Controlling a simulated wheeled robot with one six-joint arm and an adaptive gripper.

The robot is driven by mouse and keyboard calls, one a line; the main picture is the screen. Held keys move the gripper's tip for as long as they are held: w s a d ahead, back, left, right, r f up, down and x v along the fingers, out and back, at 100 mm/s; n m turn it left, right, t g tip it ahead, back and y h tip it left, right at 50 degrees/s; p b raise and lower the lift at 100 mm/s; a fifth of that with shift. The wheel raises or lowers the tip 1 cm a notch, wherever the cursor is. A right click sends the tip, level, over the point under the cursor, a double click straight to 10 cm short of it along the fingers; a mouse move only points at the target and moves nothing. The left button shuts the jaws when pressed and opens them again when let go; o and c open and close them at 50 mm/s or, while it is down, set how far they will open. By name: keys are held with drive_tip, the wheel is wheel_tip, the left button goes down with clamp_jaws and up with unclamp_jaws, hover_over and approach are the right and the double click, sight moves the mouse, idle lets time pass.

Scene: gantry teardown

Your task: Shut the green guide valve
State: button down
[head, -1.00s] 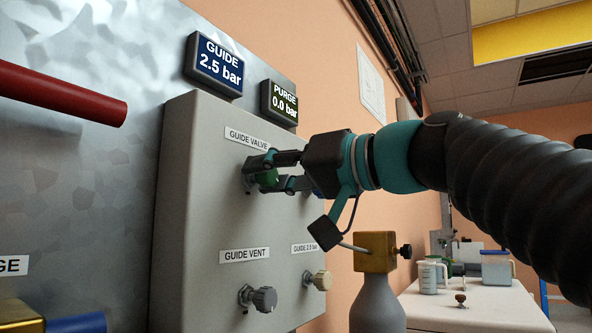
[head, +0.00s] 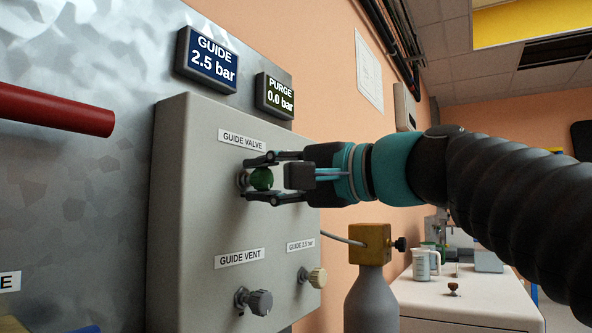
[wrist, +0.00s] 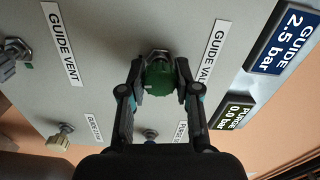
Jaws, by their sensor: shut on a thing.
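The green guide valve knob (head: 262,179) sits on the grey panel (head: 190,200) below the "GUIDE VALVE" label. My gripper (head: 268,176) is shut on the knob, with one finger above it and one below in the head view. In the wrist view the green knob (wrist: 158,79) is between the two fingertips of my gripper (wrist: 158,88). The guide display (head: 208,60) reads 2.5 bar.
The purge display (head: 275,96) reads 0.0 bar. The grey guide vent knob (head: 254,300) and a beige knob (head: 313,277) are lower on the panel. A red bar (head: 60,112) juts in at left. A grey bottle with a brass block (head: 370,244) stands under my arm.

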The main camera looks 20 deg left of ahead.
drive_tip(key=shift+m+p, duration=0.3)
drive_tip(key=shift+m, duration=0.6)
drive_tip(key=c, duration=0.8)
unclamp_jaws()
drive_tip(key=shift+v, duration=6)
